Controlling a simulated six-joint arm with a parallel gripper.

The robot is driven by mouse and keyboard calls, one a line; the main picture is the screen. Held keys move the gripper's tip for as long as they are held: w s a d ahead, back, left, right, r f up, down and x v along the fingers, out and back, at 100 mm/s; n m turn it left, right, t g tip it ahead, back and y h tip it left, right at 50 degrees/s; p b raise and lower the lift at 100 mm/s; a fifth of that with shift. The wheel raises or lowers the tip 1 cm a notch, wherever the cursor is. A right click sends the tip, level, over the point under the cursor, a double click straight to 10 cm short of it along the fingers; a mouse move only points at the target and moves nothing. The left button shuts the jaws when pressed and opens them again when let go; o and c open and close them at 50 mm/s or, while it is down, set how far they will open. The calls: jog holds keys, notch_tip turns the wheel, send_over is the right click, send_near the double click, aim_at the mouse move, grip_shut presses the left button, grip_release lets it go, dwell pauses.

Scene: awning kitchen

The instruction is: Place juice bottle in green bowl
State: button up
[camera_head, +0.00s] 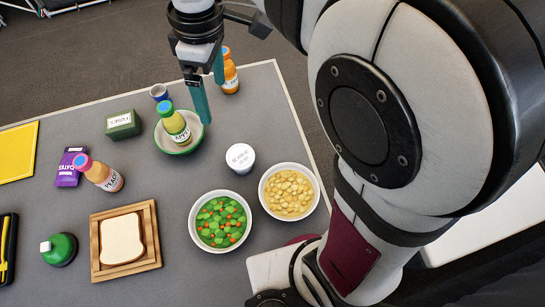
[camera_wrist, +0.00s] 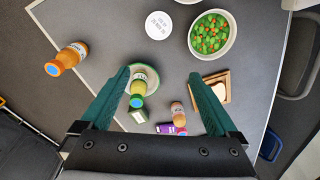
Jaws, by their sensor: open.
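The bottle (camera_wrist: 138,88) and the bowl's rim (camera_wrist: 154,76) also show in the wrist view, beside the left finger. My gripper (camera_head: 211,98) is open and empty, above the table near the bowl's right side. Its two teal fingers stand wide apart in the wrist view (camera_wrist: 160,75). No gap between bottle and fingers can be measured.
Bowls of peas (camera_head: 220,221) and chickpeas (camera_head: 289,191), bread on a wooden board (camera_head: 123,241), a purple box (camera_head: 69,167) and a green bottle (camera_head: 60,249) also stand around.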

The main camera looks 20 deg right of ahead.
jog(key=s+d+f+m, duration=0.2)
jog(key=s+d+m, duration=0.1)
jog(key=s+m, duration=0.6)
jog(key=s+d+f+m+y, duration=0.1)
jog(key=s+d+m, duration=0.3)
jog(key=s+m, duration=0.5)
jog(key=shift+s+f+m, duration=0.3)
jog(key=shift+s+f, duration=0.1)
jog(key=shift+f, duration=0.5)
